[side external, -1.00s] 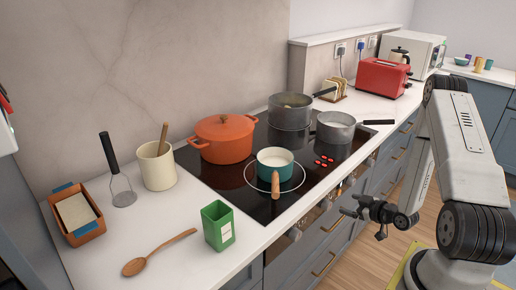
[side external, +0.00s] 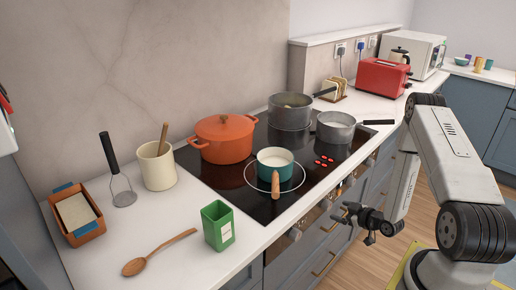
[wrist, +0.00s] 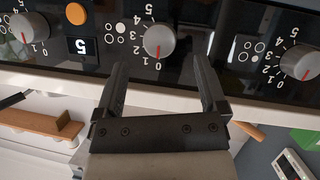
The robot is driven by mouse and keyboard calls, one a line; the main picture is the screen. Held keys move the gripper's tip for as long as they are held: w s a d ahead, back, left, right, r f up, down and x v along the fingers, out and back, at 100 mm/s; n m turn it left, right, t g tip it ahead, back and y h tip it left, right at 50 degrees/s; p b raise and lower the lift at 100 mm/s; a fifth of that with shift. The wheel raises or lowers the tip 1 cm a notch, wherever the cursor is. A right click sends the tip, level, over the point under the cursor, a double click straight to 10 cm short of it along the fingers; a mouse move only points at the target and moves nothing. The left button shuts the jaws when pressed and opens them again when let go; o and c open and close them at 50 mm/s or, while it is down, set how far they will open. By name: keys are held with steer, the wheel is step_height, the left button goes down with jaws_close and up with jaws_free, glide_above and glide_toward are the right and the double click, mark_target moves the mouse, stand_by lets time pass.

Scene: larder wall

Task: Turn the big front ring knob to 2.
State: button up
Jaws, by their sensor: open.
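My gripper (wrist: 161,64) is open and empty in the wrist view, its two fingers pointing at the hob's control panel. A grey knob (wrist: 158,40) with a red mark sits between and just beyond the fingertips, apart from them. The view is upside down; the red mark lines up with the 0 of its scale. A four-circle ring symbol (wrist: 121,28) beside it has one circle filled white. Other knobs stand at left (wrist: 27,27) and right (wrist: 300,61). In the side view my gripper (side external: 352,222) is in front of the panel, whose scales are too small to read.
An orange button (wrist: 77,14) and a display (wrist: 82,46) showing 5 lie left of the middle knob. On the hob (side external: 232,182) stand an orange pot (side external: 225,142), a teal pan (side external: 278,180) and two grey pans. Drawer handles (side external: 325,264) stick out below.

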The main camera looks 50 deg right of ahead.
mark_target(330, 207)
steer(key=shift+x, duration=2.4)
jaws_close()
